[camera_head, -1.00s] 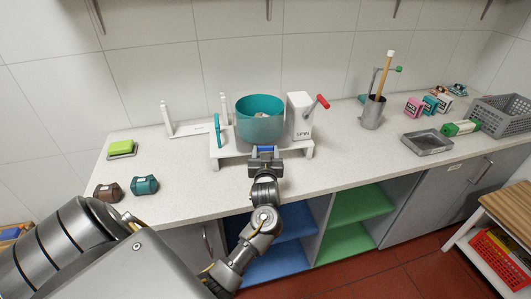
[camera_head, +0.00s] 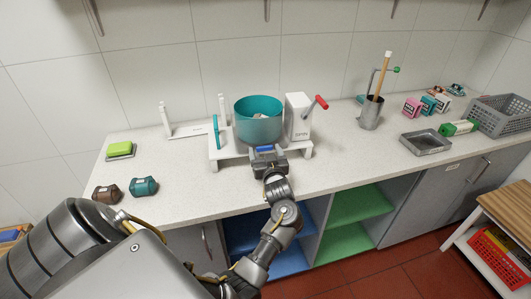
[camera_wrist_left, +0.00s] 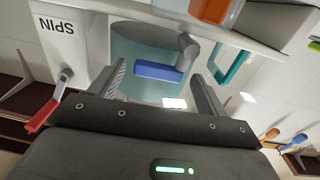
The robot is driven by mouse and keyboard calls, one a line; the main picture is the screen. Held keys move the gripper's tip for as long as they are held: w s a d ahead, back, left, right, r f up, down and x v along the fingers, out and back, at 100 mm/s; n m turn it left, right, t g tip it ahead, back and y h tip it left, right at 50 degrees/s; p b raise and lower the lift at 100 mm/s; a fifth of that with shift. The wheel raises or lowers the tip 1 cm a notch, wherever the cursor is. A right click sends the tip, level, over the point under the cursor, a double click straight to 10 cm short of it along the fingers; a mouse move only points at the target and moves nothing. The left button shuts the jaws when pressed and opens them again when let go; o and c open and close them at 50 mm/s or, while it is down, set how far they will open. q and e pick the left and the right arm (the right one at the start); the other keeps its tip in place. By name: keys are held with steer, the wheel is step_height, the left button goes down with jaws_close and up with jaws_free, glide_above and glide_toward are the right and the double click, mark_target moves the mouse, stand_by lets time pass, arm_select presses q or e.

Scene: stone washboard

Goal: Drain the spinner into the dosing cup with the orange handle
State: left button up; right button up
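The spinner is a teal drum (camera_head: 258,121) on a white stand (camera_head: 228,152), with a white SPIN box (camera_head: 298,117) and a red crank handle (camera_head: 322,102). A blue bar (camera_head: 264,150) is at the front of the stand. In the left wrist view, which is upside down, the blue bar (camera_wrist_left: 157,72) lies between the spread fingers of my left gripper (camera_wrist_left: 160,85), with gaps on both sides. An orange piece (camera_wrist_left: 212,10) shows at that view's top edge, partly cut off; I cannot tell whether it is the dosing cup's handle. My right gripper is not in view.
A teal-handled frame (camera_head: 217,131) stands left of the drum. Brown (camera_head: 106,192) and teal (camera_head: 143,186) blocks and a green sponge (camera_head: 120,149) lie at left. A metal pot (camera_head: 371,115), tray (camera_head: 426,142) and grey basket (camera_head: 500,116) stand right. The counter before the tray is clear.

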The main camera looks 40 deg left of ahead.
arm_select(q)
steer(key=shift+s+a+m+t+h, duration=0.1)
steer(key=shift+m+t+h, duration=0.3)
steer(key=shift+t, duration=0.1)
steer(key=shift+s+f+m+t+h, duration=0.1)
steer(key=shift+s+m+t+h, duration=0.25)
steer(key=shift+m+t+h, duration=0.55)
steer(key=b+v, duration=0.3)
steer(key=v, duration=0.8)
steer(key=s+d+f+m+g+h, duration=0.1)
steer(key=s+d+f+m+h, duration=0.1)
steer(key=f, duration=0.9)
steer(key=s+d+f+m+g+h, duration=0.2)
steer(key=d+f+m+h, duration=0.2)
steer(key=d+f+h, duration=0.3)
step_height(320, 180, down, 4)
steer(key=shift+s+d+m, duration=0.25)
steer(key=shift+d+m, duration=0.15)
steer(key=shift+d, duration=0.2)
